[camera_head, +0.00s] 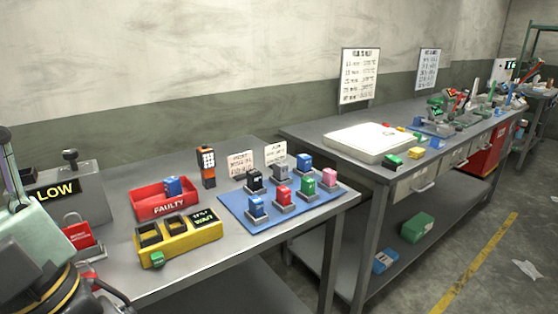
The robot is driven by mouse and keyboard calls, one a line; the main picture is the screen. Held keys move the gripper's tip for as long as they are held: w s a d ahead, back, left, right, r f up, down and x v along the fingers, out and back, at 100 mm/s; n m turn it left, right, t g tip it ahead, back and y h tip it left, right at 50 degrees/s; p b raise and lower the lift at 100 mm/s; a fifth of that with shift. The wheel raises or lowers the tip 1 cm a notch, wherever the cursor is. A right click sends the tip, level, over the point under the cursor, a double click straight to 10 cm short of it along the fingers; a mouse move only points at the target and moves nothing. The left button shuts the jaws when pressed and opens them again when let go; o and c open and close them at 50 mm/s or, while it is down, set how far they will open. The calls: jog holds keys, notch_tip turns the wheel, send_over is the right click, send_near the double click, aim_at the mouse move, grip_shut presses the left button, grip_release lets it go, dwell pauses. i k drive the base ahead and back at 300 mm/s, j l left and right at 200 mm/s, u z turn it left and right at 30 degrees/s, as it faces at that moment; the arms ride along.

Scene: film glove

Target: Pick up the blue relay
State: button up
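Several blue blocks that look like relays are in view. One blue relay (257,206) stands in a grey socket at the front left of the blue mat (236,209). Another blue relay (304,162) stands at the back right of that mat. A third blue block (173,186) sits in the red bin marked FAULTY (168,208). I cannot tell from the picture which one the task names. Parts of my arm show at the lower left edge, left of the bins and apart from the blue relays. The fingers of my gripper are not in view.
Black, red, green, grey and pink blocks share the mat. A yellow tray (185,243) with empty slots stands in front of the red bin. An orange-black meter (207,167) and two sign cards stand behind. A cluttered second bench (300,131) stands right, across a gap.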

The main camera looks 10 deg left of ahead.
aim_at(305, 162)
jog(key=i+l, duration=0.15)
jog(key=i, duration=0.25)
jog(key=i+l+z, duration=0.1)
jog(key=i, duration=0.35)
